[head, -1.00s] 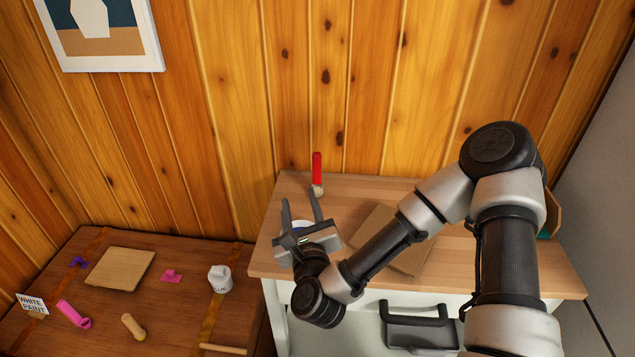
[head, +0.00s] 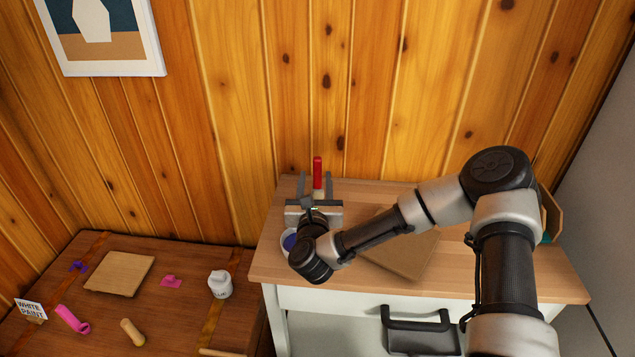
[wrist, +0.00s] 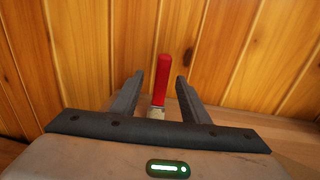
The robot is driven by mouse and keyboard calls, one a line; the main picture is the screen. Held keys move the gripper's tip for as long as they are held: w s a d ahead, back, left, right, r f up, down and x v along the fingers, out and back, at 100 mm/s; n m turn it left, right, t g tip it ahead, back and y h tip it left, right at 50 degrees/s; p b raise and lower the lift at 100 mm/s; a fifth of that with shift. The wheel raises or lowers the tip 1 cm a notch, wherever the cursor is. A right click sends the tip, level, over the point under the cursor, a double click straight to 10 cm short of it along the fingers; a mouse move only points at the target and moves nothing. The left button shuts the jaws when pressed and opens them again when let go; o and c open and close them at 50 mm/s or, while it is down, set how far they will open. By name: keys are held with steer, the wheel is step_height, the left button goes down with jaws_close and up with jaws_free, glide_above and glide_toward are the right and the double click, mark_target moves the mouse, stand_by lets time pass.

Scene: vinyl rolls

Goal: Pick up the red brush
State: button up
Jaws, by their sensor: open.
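The red brush (head: 317,173) stands upright near the back edge of the wooden counter, close to the plank wall. Its red handle points up; its pale lower part is partly hidden behind my gripper. My gripper (head: 316,180) is open, with its fingers pointing toward the wall, one on each side of the brush in the picture. In the wrist view, the brush (wrist: 161,82) shows between the two fingers (wrist: 155,88), touching neither as far as I can see. How deep it lies between them is hard to tell.
A bowl with blue inside (head: 289,241) sits left of my wrist. A flat brown board (head: 405,255) lies on the counter (head: 350,205) to the right, under my arm. The wall (head: 370,100) is close behind.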

mark_target(317, 171)
steer(key=shift+w, duration=2.65)
jaws_close()
step_height(317, 171, up, 10)
steer(key=shift+r+p, duration=0.1)
steer(key=shift+p, duration=0.45)
